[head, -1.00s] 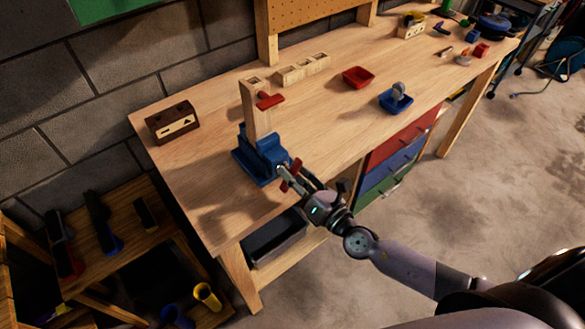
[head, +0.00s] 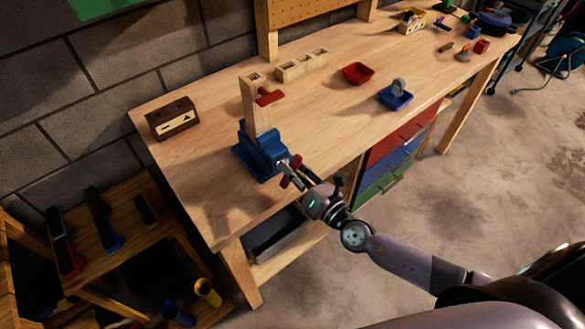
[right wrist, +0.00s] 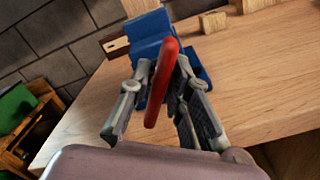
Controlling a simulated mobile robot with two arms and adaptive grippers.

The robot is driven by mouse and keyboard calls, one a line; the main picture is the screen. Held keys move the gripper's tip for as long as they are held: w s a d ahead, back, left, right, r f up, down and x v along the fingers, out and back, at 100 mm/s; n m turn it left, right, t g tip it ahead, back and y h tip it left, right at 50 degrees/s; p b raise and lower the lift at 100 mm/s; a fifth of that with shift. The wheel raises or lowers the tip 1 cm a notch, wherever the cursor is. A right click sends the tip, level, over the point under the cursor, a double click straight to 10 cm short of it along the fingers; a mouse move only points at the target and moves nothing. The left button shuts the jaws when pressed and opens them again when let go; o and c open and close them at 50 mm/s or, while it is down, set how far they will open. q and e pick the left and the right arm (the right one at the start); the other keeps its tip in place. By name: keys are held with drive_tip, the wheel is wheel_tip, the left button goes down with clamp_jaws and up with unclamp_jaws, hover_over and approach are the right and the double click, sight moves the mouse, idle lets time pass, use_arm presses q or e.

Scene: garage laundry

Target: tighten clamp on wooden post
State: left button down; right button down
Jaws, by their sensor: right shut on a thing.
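A blue clamp (head: 262,152) stands on the workbench near its left front corner. It also shows in the right wrist view (right wrist: 150,30), behind its red handle (right wrist: 162,85). An upright wooden post (head: 256,105) rises from the clamp, with a red piece (head: 269,96) near its top. My right gripper (head: 292,174) is at the front of the clamp, shut on the red handle. In the right wrist view its fingers (right wrist: 158,88) lie on either side of the handle. Whether the jaws press on the post is hidden. My left gripper is not in view.
On the workbench (head: 215,195) are a brown box (head: 172,119), a pale wooden block with holes (head: 301,66), a red tray (head: 358,74) and a blue tray (head: 395,98). Drawers (head: 398,143) sit under the bench. A wooden shelf stands at the lower left.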

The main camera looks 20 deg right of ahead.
drive_tip(key=shift+f+m+b, duration=0.25)
drive_tip(key=shift+m+b, duration=0.35)
drive_tip(key=shift+b, duration=0.25)
drive_tip(key=shift+d+r+m+b, duration=0.15)
drive_tip(key=shift+m+b, duration=0.15)
drive_tip(key=shift+m, duration=0.2)
drive_tip(key=c, duration=1.6)
unclamp_jaws()
drive_tip(key=shift+c, duration=0.2)
